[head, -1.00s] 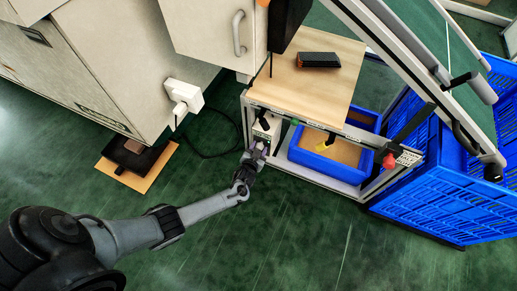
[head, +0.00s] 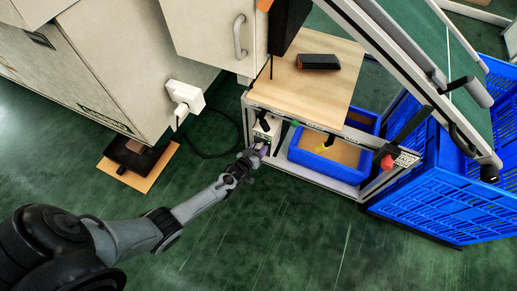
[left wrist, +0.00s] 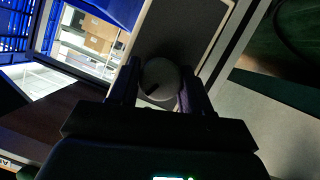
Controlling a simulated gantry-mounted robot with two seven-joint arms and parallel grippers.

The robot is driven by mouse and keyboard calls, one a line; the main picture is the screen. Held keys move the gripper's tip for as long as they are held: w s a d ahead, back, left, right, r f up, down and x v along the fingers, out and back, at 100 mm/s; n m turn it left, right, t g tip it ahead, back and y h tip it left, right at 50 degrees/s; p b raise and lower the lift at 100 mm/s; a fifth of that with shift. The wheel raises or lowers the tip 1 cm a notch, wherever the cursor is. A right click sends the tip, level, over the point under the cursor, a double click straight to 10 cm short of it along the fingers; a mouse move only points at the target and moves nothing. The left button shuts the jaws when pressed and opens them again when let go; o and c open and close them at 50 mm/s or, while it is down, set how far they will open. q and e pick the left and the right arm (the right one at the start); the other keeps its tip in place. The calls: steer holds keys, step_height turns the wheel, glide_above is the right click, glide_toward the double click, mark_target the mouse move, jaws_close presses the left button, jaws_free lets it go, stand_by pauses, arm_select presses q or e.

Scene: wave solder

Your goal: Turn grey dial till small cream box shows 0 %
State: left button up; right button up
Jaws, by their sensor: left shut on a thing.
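The small cream box (head: 267,126) hangs under the front rail of the wooden-topped table. My left gripper (head: 257,151) is at its lower front and partly covers it. In the left wrist view the round grey dial (left wrist: 160,77) sits between the two fingers of my left gripper (left wrist: 160,92), which are shut on its sides. A dark mark shows on the dial's face. The reading on the cream box cannot be made out in either view. My right gripper is not in view.
The table (head: 312,85) carries a dark block (head: 318,62). Blue bins (head: 330,172) stand below, and a large blue crate (head: 440,205) stands at the right. A red knob (head: 388,161) is on the frame. The green floor (head: 290,245) in front is clear.

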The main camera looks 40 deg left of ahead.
arm_select(q)
steer(key=shift+a+n+t+h, duration=0.1)
steer(key=shift+n+t+h, duration=0.5)
steer(key=shift+n, duration=0.6)
steer(key=shift+n+h+b, duration=0.3)
steer(key=shift+h, duration=0.1)
steer(key=o, duration=1)
